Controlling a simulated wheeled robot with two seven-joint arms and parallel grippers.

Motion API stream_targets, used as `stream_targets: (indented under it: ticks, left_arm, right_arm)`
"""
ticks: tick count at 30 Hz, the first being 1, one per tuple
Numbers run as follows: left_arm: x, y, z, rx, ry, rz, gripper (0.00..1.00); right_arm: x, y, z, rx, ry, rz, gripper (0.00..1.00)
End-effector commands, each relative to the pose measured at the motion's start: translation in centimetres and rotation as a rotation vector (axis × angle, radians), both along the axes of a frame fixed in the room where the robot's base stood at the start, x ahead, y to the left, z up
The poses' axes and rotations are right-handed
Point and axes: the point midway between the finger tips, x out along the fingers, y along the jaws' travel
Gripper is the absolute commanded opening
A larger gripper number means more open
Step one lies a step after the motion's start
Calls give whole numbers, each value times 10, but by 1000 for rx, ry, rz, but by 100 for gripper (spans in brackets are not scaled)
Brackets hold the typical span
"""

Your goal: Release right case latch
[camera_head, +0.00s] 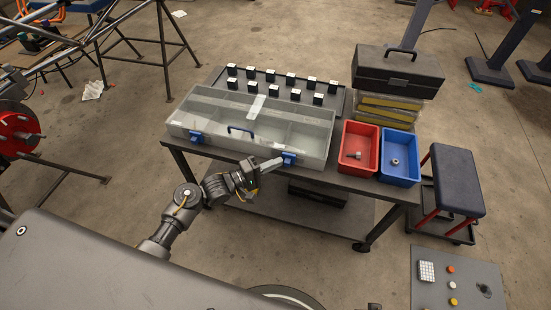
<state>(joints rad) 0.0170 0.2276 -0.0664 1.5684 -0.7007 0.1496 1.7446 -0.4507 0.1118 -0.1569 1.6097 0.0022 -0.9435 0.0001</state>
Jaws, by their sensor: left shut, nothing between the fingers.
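A clear-lidded case (212,116) with several compartments lies on the dark table. Its lid is down. The right case latch (289,158) is blue and sits on the front face near the right end. The left case latch (197,138), also blue, sits on the front face near the left end. My right gripper is not in view.
A red bin (346,166) and a blue bin (385,172) with small metal parts stand right of the case. A black toolbox (400,70) is behind them. A stool (455,180) is at the right.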

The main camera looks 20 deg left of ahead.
Motion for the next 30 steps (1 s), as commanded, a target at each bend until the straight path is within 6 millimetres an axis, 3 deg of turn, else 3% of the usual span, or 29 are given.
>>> stream_targets:
  ticks: [17,20,25,30]
  left_arm:
    - [-3,0,-1,1,2,2,0]
    - [-2,11,0,1,2,4,0]
    - [-1,45,2,4,1,8,0]
    - [-33,70,-1,3,1,7,0]
  right_arm:
    - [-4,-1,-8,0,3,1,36]
    - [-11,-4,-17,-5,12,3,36]
    - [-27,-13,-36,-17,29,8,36]
    - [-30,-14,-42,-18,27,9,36]
